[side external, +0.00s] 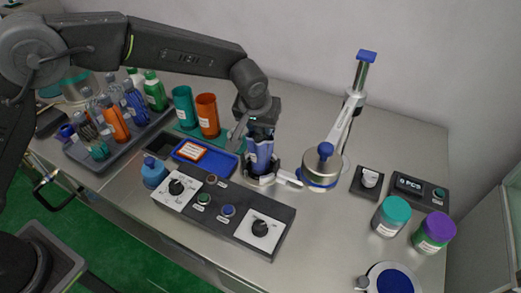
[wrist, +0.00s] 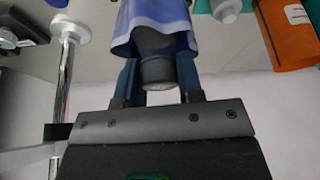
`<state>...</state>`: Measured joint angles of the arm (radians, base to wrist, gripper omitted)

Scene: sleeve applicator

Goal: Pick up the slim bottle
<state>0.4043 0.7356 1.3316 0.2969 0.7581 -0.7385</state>
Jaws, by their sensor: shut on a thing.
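The slim bottle (side external: 262,152) has a blue sleeve around it and stands roughly upright below my gripper (side external: 261,132). In the wrist view, my gripper (wrist: 158,75) is shut with a finger on each side of the bottle's grey cap and neck (wrist: 157,62). The blue sleeve (wrist: 155,18) shows beyond the fingertips. The bottle's lower end is at the small dark-and-white holder (side external: 260,180) beside the applicator post; whether it rests in it I cannot tell.
The applicator's blue-topped lever (side external: 348,115) and round base (side external: 320,178) stand close on the right. The control panel (side external: 225,212) lies in front. A grey tray (side external: 120,143) of bottles and orange and teal cups (side external: 207,115) are left. Two lidded jars (side external: 391,216) stand at right.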

